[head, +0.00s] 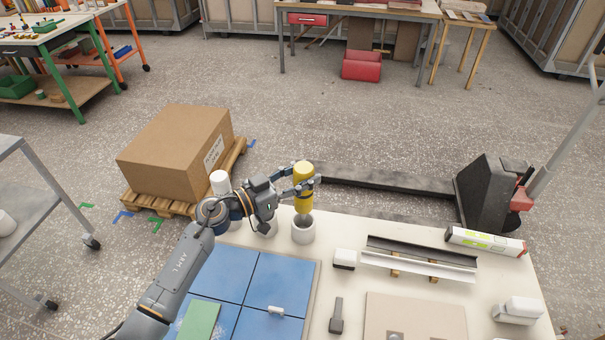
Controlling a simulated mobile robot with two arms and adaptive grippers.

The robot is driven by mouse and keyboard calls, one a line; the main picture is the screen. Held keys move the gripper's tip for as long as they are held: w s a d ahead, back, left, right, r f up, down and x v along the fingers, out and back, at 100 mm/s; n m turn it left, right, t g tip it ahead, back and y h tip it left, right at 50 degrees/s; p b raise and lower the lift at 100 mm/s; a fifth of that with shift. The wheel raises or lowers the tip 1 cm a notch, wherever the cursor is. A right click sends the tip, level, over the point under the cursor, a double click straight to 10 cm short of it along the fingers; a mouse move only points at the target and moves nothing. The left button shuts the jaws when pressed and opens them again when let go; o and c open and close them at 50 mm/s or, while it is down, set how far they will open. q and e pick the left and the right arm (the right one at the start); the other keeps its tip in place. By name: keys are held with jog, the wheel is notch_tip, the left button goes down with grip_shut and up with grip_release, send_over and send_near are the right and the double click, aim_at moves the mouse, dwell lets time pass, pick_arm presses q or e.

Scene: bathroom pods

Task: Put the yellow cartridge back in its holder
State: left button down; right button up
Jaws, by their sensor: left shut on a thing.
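The yellow cartridge (303,197) is upright near the far edge of the pale table, with a grey lower end. My left gripper (300,186) comes in from the left and is shut on its upper part. A white round holder (303,234) stands on the table right under the cartridge. The grey end is at the holder's mouth; I cannot tell whether it is inside or just above. My right gripper is not in view.
A white-topped cylinder (219,181) and another white one (268,229) stand close to my left arm. Blue tiles (275,281), metal rails (420,265) and a long box (486,242) lie on the table. A cardboard box (165,155) sits on a pallet beyond.

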aim_at(295, 198)
pick_arm(q)
jog(key=shift+p, duration=0.4)
jog(key=shift+f+b, duration=0.45)
jog(key=shift+f, duration=0.35)
dwell(1.0)
jog(key=shift+f+b, duration=1.5)
jog(key=shift+f, duration=1.15)
dwell(0.9)
jog(key=c, duration=0.7)
grip_release()
jog(key=o, duration=0.4)
jog(key=shift+f, duration=0.1)
jog(key=shift+r+p, duration=3.1)
jog(key=shift+p, duration=0.7)
